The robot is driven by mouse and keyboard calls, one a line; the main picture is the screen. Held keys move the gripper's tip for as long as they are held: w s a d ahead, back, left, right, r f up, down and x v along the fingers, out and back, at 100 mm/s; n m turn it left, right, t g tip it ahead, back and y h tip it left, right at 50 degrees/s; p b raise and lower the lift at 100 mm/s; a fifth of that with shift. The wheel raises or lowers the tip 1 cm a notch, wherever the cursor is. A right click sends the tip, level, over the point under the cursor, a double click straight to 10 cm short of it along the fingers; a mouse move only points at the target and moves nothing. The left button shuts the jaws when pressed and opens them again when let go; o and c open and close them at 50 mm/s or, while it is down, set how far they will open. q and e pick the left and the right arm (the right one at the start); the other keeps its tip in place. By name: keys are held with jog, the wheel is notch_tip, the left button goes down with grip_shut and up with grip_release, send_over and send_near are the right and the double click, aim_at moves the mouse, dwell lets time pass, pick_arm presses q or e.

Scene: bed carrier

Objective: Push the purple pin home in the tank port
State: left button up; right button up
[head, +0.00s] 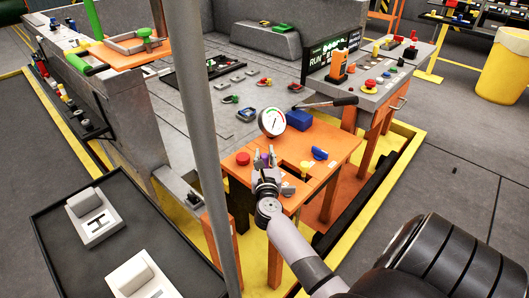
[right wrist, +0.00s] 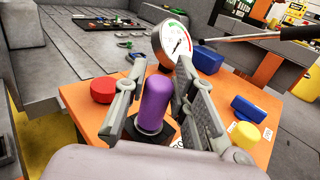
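The purple pin (right wrist: 155,104) stands upright in the right wrist view, with its rounded top up. Its lower end meets a dark square base (right wrist: 166,133), perhaps the port, on the orange table (right wrist: 85,98). How deep it sits is hidden. My right gripper (right wrist: 157,95) has its two fingers spread on either side of the pin, with visible gaps. In the head view the right gripper (head: 271,158) is over the orange table (head: 338,143), and the pin is mostly masked by the fingers. My left gripper is not in view.
A round gauge (head: 272,122) stands just behind the gripper. A red knob (head: 243,158), a blue block (head: 299,119) and a blue-and-yellow part (head: 320,153) are on the table. A long dark-handled lever (head: 330,103) reaches over the back. A grey post (head: 205,140) rises at left.

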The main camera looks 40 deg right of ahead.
jog(key=o, duration=0.4)
jog(key=shift+s, duration=0.1)
jog(key=v, duration=1.2)
